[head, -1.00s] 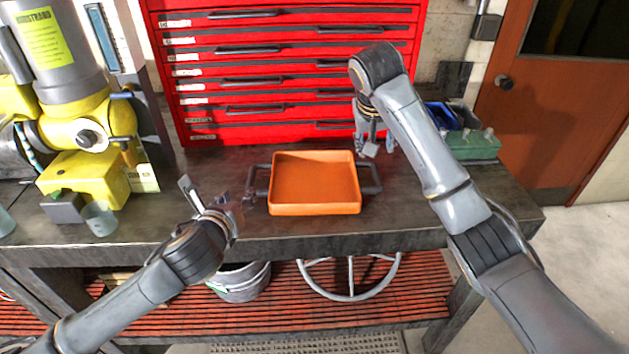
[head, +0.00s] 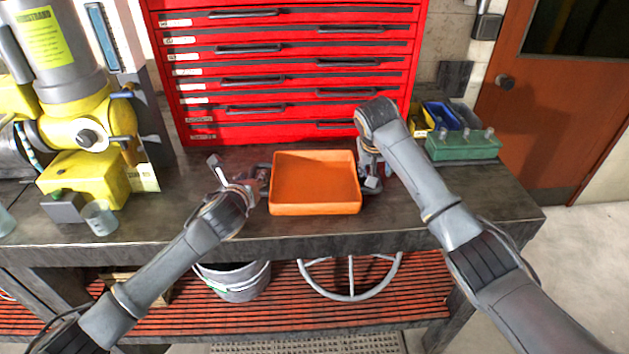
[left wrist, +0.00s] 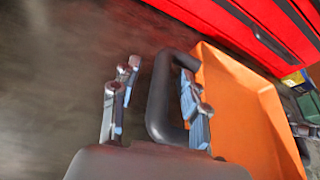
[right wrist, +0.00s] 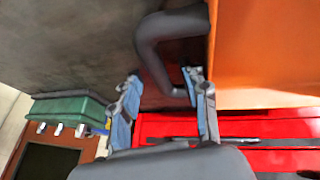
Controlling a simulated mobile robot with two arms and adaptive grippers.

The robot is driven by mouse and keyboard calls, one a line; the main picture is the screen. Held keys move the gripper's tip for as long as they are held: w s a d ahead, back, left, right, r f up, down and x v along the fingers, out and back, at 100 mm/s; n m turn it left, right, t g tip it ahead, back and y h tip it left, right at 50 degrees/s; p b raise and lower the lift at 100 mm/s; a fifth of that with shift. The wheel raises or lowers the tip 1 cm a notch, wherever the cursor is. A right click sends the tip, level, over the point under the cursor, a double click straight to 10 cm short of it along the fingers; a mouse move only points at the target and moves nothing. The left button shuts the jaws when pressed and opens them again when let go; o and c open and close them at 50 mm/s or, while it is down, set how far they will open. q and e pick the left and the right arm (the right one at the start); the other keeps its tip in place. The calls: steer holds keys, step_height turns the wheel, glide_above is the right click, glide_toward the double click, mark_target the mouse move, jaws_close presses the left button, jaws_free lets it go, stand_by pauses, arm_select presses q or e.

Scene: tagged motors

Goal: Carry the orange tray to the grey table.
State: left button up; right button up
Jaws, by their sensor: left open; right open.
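The orange tray (head: 315,182) sits flat on the dark workbench and looks empty, with a dark loop handle on each side. My left gripper (head: 243,180) is at its left handle. In the left wrist view, the open fingers (left wrist: 155,100) stand on either side of the handle's bar (left wrist: 158,105), one finger inside the loop. My right gripper (head: 371,176) is at the right handle, mostly hidden by its arm in the head view. In the right wrist view, its open fingers (right wrist: 165,105) have the handle (right wrist: 153,55) between them. I cannot make out the grey table.
The dark workbench (head: 400,215) carries a red drawer cabinet (head: 290,75) close behind the tray. A yellow machine (head: 85,135) stands at left with a clear cup (head: 99,218). A green holder (head: 462,146) and small bins are at right. Floor shows right of the bench.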

arm_select(q)
jaws_close()
arm_select(e)
jaws_close()
arm_select(q)
steer(key=shift+r, duration=0.15)
arm_select(e)
steer(key=shift+r, duration=0.1)
